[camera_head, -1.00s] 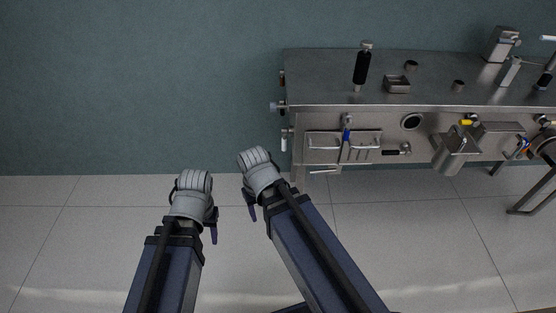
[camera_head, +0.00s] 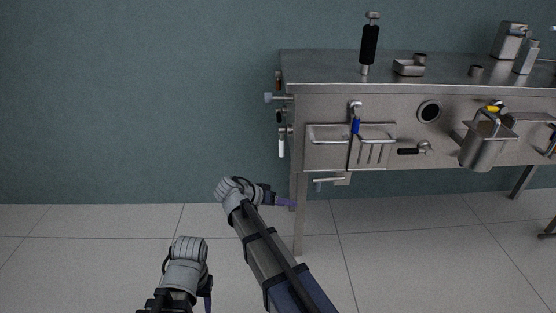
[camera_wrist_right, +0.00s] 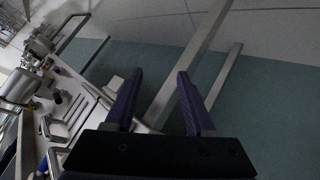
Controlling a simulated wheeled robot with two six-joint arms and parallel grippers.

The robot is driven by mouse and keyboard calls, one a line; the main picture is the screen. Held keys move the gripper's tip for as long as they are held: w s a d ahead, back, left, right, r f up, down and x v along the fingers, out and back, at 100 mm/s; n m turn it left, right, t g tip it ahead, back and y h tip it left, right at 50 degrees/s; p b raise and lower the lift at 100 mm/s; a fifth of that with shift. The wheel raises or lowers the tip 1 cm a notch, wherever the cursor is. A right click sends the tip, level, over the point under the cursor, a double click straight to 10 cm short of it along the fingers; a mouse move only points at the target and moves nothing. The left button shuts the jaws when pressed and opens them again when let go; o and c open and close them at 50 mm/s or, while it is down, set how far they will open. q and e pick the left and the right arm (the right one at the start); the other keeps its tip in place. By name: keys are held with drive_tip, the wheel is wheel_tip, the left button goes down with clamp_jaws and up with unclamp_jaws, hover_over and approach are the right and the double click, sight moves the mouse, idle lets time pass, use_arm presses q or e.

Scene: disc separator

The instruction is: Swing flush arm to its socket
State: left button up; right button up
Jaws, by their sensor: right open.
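The steel disc separator bench (camera_head: 305,76) stands right of centre in the head view. I cannot tell for sure which part is the flush arm. A lever with a blue grip (camera_head: 355,125) hangs on the front panel, and a thin bent arm (camera_head: 328,180) sits low under the left front corner. The socket cannot be made out. My right gripper (camera_head: 285,203) is low beside the bench's left front leg, pointing right. In the right wrist view its purple fingers (camera_wrist_right: 160,73) are apart with nothing between them. My left gripper (camera_head: 207,290) is lower left, away from the bench, its jaws unclear.
Small valves and a white handle (camera_head: 281,148) stick out at the bench's left end. A black-handled lever (camera_head: 408,151) and a steel jug (camera_head: 480,148) are on the front. The left front leg (camera_head: 300,215) is close to my right gripper. The floor at left is clear.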

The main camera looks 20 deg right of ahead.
drive_tip(key=w+a+r+m+t+h, duration=0.1)
drive_tip(key=w+a+r+m+h, duration=0.2)
drive_tip(key=w+r, duration=0.4)
drive_tip(key=m+t+h, duration=0.2)
drive_tip(key=m+h, duration=0.1)
drive_tip(key=h, duration=0.1)
approach(282, 142)
drive_tip(key=w+f, duration=0.1)
drive_tip(key=x, duration=0.8)
drive_tip(key=shift+d+f, duration=0.3)
drive_tip(key=shift+d, duration=0.05)
drive_tip(key=shift+w, duration=0.1)
drive_tip(key=shift+c, duration=0.3)
clamp_jaws()
